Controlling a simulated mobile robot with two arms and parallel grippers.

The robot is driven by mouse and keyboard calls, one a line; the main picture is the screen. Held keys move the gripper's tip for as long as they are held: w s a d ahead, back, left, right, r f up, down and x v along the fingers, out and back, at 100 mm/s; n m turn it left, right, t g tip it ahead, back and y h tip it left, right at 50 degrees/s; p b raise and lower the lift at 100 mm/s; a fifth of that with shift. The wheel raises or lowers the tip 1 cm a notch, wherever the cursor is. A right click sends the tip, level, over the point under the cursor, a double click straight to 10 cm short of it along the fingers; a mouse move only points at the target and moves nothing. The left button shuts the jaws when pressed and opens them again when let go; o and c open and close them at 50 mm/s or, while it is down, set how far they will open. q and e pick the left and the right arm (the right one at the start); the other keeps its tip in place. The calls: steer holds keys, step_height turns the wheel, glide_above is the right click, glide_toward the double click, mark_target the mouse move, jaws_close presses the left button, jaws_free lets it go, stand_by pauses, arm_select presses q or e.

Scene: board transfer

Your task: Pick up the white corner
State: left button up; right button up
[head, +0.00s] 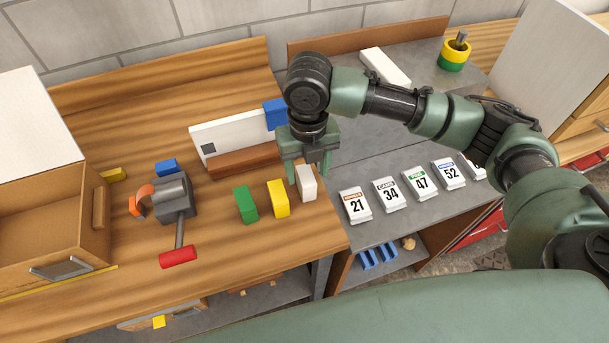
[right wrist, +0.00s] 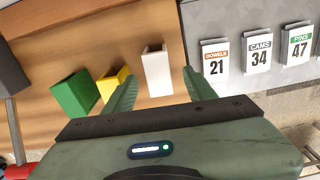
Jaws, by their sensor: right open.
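The white corner (head: 306,184) stands upright on the wooden bench near its right edge, at the right end of a row with a yellow corner (head: 278,198) and a green corner (head: 245,204). My right gripper (head: 308,168) is open and points down at the white corner. In the right wrist view the white corner (right wrist: 157,72) shows between the two spread fingers (right wrist: 160,80), with a gap on each side. I cannot tell how far down it the fingertips reach. My left gripper is not in view.
Behind the gripper stands a white board (head: 222,133) with a wooden base and a blue block (head: 275,114). A grey vise (head: 176,198) with a red handle is to the left. Numbered packets (head: 355,204) lie on the grey surface to the right. Bench in front of the corners is clear.

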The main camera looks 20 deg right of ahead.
mark_target(306, 178)
steer(key=shift+s+f, duration=0.2)
steer(key=shift+f, duration=0.25)
steer(key=f, duration=0.1)
steer(key=f+p, duration=0.1)
steer(key=f, duration=0.2)
steer(key=shift+w+f, duration=0.25)
steer(key=shift+f, duration=0.1)
jaws_close()
